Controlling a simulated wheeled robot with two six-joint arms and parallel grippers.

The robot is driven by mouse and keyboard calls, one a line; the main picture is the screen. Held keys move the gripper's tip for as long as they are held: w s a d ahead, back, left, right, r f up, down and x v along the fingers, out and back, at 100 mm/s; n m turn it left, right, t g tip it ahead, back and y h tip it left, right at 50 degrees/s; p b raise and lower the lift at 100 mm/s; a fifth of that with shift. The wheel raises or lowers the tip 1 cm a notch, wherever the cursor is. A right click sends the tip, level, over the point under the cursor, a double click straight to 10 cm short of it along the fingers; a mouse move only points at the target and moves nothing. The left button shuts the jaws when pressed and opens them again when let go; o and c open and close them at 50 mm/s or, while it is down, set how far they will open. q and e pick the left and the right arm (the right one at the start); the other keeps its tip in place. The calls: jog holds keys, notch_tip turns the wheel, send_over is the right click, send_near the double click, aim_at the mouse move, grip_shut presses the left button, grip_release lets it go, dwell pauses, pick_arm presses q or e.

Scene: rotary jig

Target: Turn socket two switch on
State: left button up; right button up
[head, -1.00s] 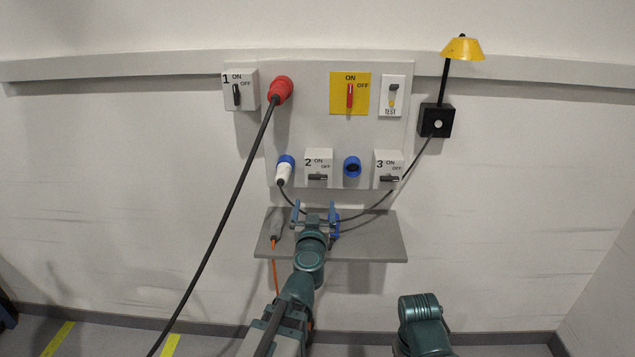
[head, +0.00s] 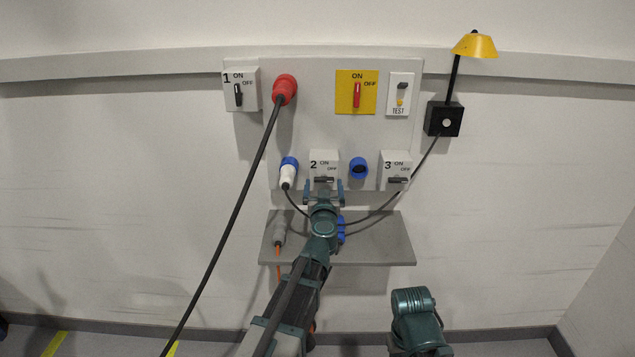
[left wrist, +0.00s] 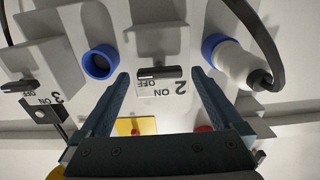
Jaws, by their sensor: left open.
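The socket two switch (head: 324,168) is a pale box marked 2, ON and OFF, low in the middle of the panel. Its dark handle (head: 324,180) lies horizontal, toward OFF. In the left wrist view, upside down, the handle (left wrist: 160,72) shows between the fingers. My left gripper (head: 324,188) is open and empty, just in front of the switch's lower part, one finger to each side. I cannot tell whether the fingers touch it. My right gripper is out of view; only part of that arm shows at the bottom.
A white plug (head: 288,176) with a blue collar is left of the switch; a blue socket (head: 358,168) is right of it. Switch 3 (head: 396,168) is further right. A grey shelf (head: 385,240) juts out below, with cables around it.

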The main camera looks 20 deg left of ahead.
pick_arm(q)
jog(key=shift+w+a, duration=0.1)
jog(key=shift+w, duration=0.4)
jog(key=c, duration=1.3)
